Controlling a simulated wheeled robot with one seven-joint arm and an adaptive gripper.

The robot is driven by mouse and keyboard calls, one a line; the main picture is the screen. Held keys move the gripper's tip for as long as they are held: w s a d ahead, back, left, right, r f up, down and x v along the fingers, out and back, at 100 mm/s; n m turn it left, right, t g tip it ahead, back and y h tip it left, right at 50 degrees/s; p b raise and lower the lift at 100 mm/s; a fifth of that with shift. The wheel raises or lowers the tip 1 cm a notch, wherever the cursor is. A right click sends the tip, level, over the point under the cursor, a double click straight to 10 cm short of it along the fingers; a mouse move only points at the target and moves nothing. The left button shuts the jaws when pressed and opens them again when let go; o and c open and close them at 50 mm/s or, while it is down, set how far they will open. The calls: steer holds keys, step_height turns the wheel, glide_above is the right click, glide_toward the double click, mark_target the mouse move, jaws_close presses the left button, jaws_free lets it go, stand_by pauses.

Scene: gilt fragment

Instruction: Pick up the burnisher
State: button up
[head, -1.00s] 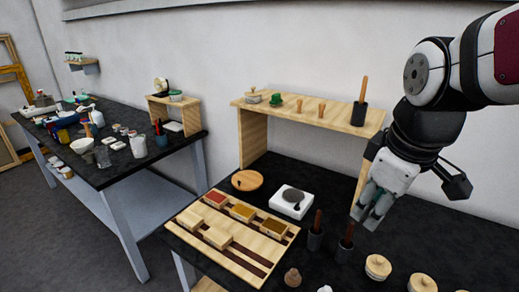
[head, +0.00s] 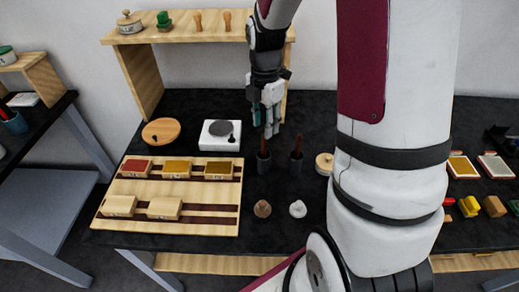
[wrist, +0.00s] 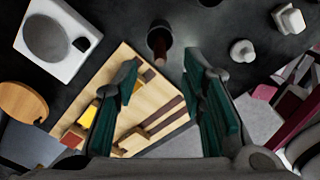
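Two brown-handled tools stand upright in dark cups on the black bench: a left one (head: 264,147) and a right one (head: 297,146). One may be the burnisher; I cannot tell which. My gripper (head: 268,128) points down above the left cup (head: 264,163), beside the tool's handle top. In the wrist view my gripper (wrist: 163,82) is open, its green-padded fingers wide apart. A brown handle (wrist: 159,48) in a dark cup shows beyond and between the fingertips, with nothing gripped. A second cup (wrist: 209,2) is cut off at the top edge.
A wooden tray (head: 112,192) with several pigment boxes lies left of the cups. A white slab (head: 220,134) and a round wooden lid (head: 161,131) are behind it. Two small knobbed objects, brown (head: 262,208) and white (head: 298,208), stand in front. A wooden shelf (head: 170,36) rises behind.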

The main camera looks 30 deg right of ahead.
mark_target(264, 147)
step_height(264, 147, down, 10)
steer(key=shift+r+p, duration=0.1)
steer(key=shift+p, duration=0.3)
jaws_close()
